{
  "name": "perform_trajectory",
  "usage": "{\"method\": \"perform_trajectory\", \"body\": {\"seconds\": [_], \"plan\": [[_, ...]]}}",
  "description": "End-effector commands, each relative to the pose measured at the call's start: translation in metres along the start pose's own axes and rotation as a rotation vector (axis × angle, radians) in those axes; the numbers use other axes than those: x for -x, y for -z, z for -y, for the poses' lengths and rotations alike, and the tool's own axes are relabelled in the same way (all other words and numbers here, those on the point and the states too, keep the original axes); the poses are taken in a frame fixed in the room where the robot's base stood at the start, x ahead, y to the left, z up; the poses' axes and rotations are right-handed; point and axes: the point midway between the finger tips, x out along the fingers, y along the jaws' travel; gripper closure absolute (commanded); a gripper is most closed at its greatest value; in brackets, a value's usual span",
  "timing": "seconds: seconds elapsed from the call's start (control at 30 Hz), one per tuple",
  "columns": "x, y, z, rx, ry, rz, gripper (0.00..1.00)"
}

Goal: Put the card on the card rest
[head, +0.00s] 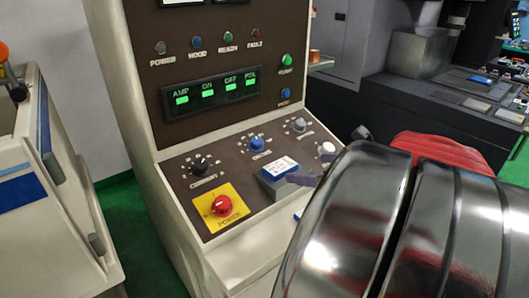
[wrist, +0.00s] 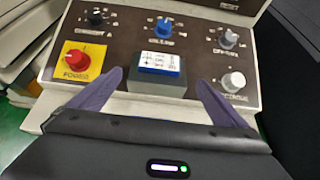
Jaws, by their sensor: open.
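The card (wrist: 161,60), white-faced with a blue edge, lies on top of a small dark grey block (wrist: 156,86), apparently the card rest, on the sloping control panel. In the head view the card (head: 282,166) and block (head: 270,186) are among the knobs. My gripper (wrist: 160,78) is open, with one purple finger on each side of the block and gaps between. No finger is seen touching the card.
A red power knob on a yellow plate (head: 220,206) is left of the block. A blue knob (head: 256,143) stands behind it and a pale knob (head: 326,149) to its right. A small blue item (head: 299,214), partly hidden by my arm, shows near the panel's front.

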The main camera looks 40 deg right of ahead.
Motion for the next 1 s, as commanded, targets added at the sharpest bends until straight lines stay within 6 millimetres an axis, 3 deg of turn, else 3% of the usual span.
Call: {"method": "perform_trajectory", "body": {"seconds": [0.8,1.0], "plan": [[0.001,0.0,0.0,0.0,0.0,0.0,0.04],[-0.009,-0.001,-0.023,0.071,-0.056,-0.009,0.04]]}}
